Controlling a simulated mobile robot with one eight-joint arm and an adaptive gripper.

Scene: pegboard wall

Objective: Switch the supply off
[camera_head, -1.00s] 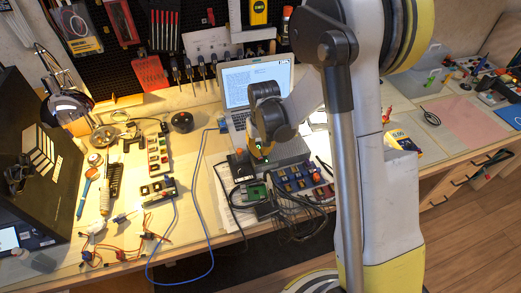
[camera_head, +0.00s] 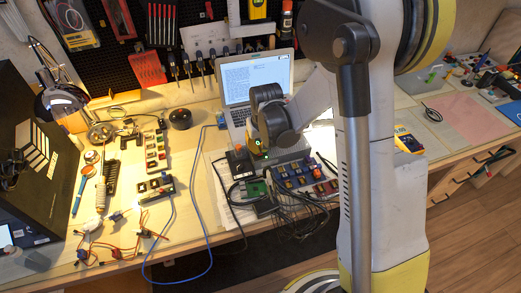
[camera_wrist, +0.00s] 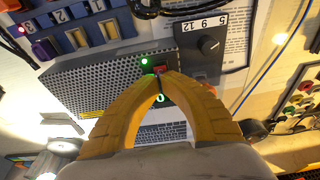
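The supply is a grey perforated metal box (camera_wrist: 105,72) in the wrist view, with a lit green light (camera_wrist: 144,61) on its end face. A red switch (camera_wrist: 160,69) sits beside the light, with a "0" mark (camera_wrist: 160,98) below it. My gripper (camera_wrist: 158,80) has its two yellow fingers drawn together at the tips, in front of the switch and partly covering it. I cannot tell whether the tips touch it. In the head view, my gripper (camera_head: 258,150) is over the bench in front of the laptop; its tips are hard to make out.
A dark box with a knob (camera_wrist: 208,45) stands close beside the supply. In the head view, the open laptop (camera_head: 257,75) stands behind, and black cables (camera_head: 295,215) hang at the bench edge.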

